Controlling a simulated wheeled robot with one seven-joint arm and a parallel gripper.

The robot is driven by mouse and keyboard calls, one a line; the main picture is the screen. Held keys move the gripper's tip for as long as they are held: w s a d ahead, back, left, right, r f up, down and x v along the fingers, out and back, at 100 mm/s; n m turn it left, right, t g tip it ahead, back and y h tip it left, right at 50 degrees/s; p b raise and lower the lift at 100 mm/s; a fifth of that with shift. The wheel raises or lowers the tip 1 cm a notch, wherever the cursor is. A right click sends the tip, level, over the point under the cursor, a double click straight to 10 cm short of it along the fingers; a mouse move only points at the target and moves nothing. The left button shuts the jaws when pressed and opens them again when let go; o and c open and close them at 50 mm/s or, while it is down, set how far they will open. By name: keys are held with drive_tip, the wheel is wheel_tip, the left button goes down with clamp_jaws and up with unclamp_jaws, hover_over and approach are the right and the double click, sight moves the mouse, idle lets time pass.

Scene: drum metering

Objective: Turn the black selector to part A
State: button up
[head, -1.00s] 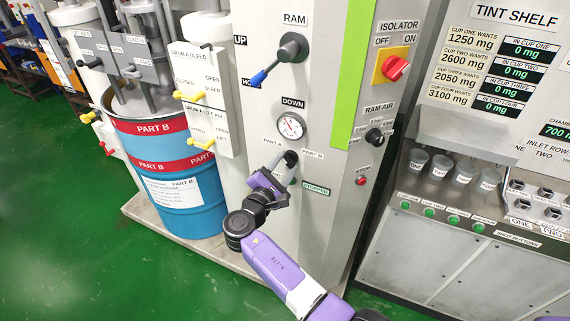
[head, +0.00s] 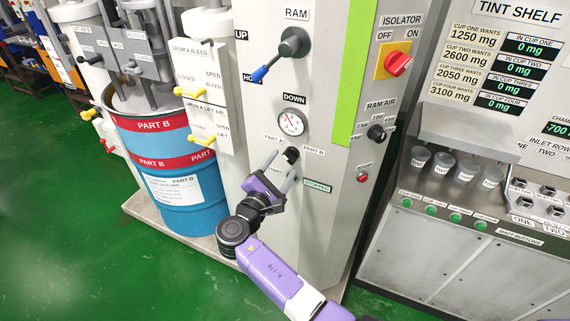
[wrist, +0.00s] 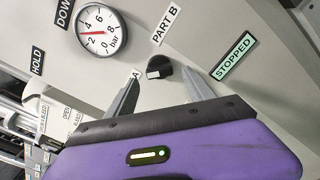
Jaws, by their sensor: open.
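The black selector (head: 291,154) is a small round knob on the grey column, between the PART A label (head: 273,139) and the PART B label (head: 313,151). In the wrist view the black selector (wrist: 160,68) lies between and just beyond my fingertips, with a pale mark on its lower left face. Which label it points to is hard to tell. My gripper (head: 281,166) is open and empty, just below left of the knob and apart from it. In the wrist view my gripper (wrist: 164,78) has one finger to each side, and the PART A label is mostly hidden by the left finger.
A pressure gauge (head: 292,122) sits above the selector, and the blue-tipped RAM lever (head: 272,66) is higher up. A green STOPPED sign (head: 317,186) is to the lower right. The blue PART B drum (head: 170,165) stands left, the tint shelf cabinet (head: 450,255) right.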

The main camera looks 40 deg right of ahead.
drive_tip(key=b+v, duration=0.1)
drive_tip(key=v, duration=0.4)
idle(0.5)
